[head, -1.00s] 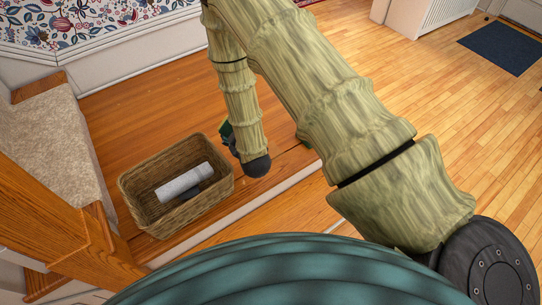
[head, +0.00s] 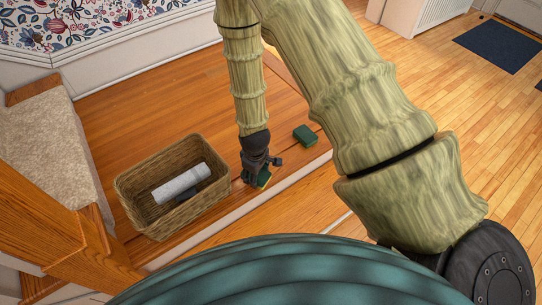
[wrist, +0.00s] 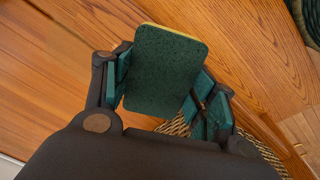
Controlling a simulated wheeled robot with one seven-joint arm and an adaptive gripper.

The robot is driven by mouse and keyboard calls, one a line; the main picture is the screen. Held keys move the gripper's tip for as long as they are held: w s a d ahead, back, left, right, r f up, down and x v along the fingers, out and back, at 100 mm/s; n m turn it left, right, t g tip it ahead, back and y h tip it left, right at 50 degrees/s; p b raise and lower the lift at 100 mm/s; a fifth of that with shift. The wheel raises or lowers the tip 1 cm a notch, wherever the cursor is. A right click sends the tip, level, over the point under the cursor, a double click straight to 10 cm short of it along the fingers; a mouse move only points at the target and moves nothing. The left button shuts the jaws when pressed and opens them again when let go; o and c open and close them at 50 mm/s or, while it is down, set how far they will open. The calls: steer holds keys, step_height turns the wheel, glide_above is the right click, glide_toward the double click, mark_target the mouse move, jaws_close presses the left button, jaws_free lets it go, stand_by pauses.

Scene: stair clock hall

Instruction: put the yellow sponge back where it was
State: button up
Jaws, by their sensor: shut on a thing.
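My gripper (head: 260,172) is low over the wooden landing, just right of the wicker basket (head: 133,195). It is shut on the yellow sponge (wrist: 165,72), whose dark green face and thin yellow edge show between the fingers in the wrist view. In the head view only a small part of this sponge (head: 265,180) shows beside the fingers. I cannot tell whether it touches the floor. A second, dark green block (head: 305,134) lies on the landing to the right of the gripper.
The basket holds a pale grey roll (head: 181,184) and a darker item partly under it. The landing's edge (head: 285,187) runs close by the gripper. Carpeted stairs (head: 45,135) and a wooden post stand at left. The landing behind the basket is clear.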

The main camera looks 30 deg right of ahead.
steer(key=shift+s+r+g, duration=0.15)
steer(key=shift+s+g, duration=0.35)
steer(key=shift+s, duration=0.65)
steer(key=shift+d, duration=0.25)
steer(key=b, duration=0.2)
glide_above(271, 156)
steer(key=shift+a+f, duration=0.2)
steer(key=shift+f, duration=0.5)
steer(key=shift+w+d+f, duration=0.15)
steer(key=shift+f, duration=0.05)
step_height(271, 156, down, 3)
steer(key=shift+f+b, duration=0.1)
steer(key=shift+b, duration=0.35)
steer(key=o, duration=0.9)
